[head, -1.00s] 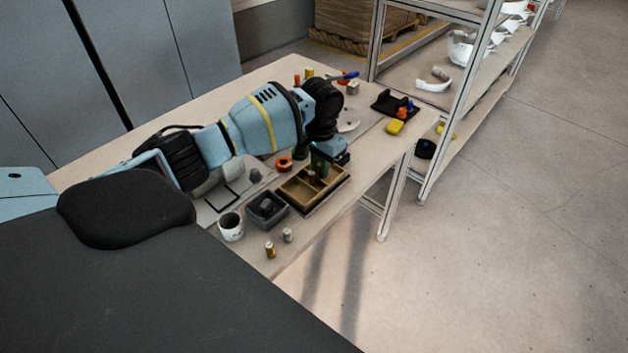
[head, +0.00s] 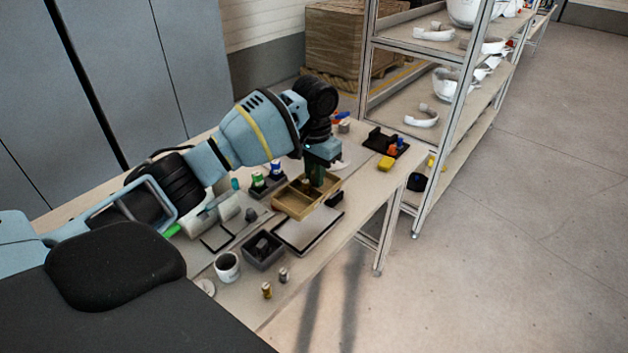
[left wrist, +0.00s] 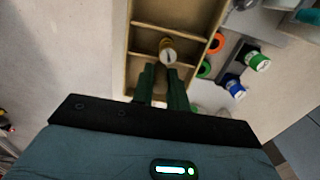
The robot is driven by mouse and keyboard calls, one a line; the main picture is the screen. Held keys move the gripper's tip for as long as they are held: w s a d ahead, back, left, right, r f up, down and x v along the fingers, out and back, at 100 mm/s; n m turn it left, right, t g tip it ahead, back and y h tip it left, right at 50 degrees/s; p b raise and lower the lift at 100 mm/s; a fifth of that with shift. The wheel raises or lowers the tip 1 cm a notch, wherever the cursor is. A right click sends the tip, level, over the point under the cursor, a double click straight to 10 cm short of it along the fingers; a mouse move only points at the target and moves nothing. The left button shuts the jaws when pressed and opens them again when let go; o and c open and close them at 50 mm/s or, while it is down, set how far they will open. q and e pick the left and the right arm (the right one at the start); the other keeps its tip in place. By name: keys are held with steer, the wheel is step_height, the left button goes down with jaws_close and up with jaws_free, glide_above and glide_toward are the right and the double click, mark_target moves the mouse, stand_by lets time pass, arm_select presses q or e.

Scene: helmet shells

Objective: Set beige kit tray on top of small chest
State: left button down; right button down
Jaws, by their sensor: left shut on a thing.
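The beige kit tray (head: 292,207) is an open box with dividers. My left gripper (head: 316,180) is shut on it and seems to hold it above the table, over a pale flat panel with a dark edge (head: 305,236). In the left wrist view the gripper's dark green fingers (left wrist: 161,88) are at the tray's near wall (left wrist: 140,75). A small cylinder with a yellowish top (left wrist: 168,48) is in the tray. I cannot make out a small chest in these views. My right gripper is out of view.
On the table (head: 235,303) stand a dark grey bin (head: 262,254), a white mug (head: 229,268) and two small cylinders near the front. Green- and blue-topped cylinders (head: 266,180) stand behind the tray. A metal shelf rack (head: 455,120) is at the right. Floor beyond the table's right edge is clear.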

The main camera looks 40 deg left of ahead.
arm_select(q)
steer(key=shift+s+d+r, duration=0.1)
steer(key=shift+d+r, duration=0.1)
steer(key=shift+d, duration=0.2)
steer(key=s+d, duration=0.6)
steer(key=s, duration=0.3)
steer(key=s+d, duration=0.7)
steer(key=s, duration=0.3)
steer(key=shift+s+d+n, duration=0.25)
steer(key=shift+n, duration=0.15)
